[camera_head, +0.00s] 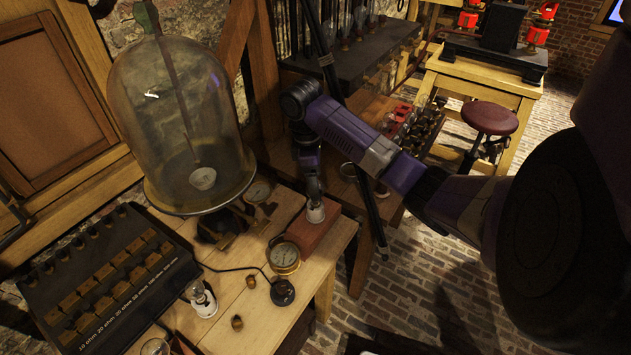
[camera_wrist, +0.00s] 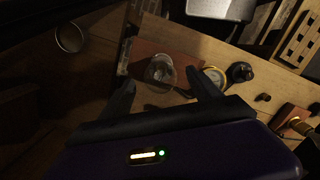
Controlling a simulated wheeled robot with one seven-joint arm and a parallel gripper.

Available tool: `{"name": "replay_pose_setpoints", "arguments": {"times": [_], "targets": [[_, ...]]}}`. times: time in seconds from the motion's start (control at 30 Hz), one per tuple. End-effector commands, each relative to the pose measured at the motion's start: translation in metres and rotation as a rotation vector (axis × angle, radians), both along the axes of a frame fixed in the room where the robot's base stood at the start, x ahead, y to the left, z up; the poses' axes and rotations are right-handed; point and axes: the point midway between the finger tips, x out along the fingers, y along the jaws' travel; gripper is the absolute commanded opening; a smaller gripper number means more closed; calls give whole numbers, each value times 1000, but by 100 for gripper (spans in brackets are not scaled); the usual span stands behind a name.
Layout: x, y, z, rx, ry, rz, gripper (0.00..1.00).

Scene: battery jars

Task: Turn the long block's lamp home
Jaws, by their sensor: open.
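The long block (camera_head: 313,238) is reddish wood and lies near the right edge of the wooden bench. In the wrist view the clear bulb of this lamp (camera_wrist: 160,71) appears between the spread fingers of my gripper (camera_wrist: 160,82), over the reddish long block (camera_wrist: 185,66). The fingers are open, with gaps visible on both sides of the bulb. How deep the lamp sits in its socket is hidden.
A brass gauge (camera_head: 285,257) and a black round fitting (camera_head: 282,292) stand close to the block. A large glass bell jar (camera_head: 178,120) stands behind on the left. A resistance box (camera_head: 110,280) and another lamp (camera_head: 202,299) are left. Small brass pieces (camera_head: 237,322) lie nearer.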

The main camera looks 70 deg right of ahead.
Motion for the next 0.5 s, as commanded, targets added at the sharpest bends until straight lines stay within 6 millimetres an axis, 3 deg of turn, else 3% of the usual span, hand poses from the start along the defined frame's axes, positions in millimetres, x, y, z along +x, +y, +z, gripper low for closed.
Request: {"name": "replay_pose_setpoints", "arguments": {"times": [0.5], "targets": [[6,1,62,-4,2,0,73]]}}
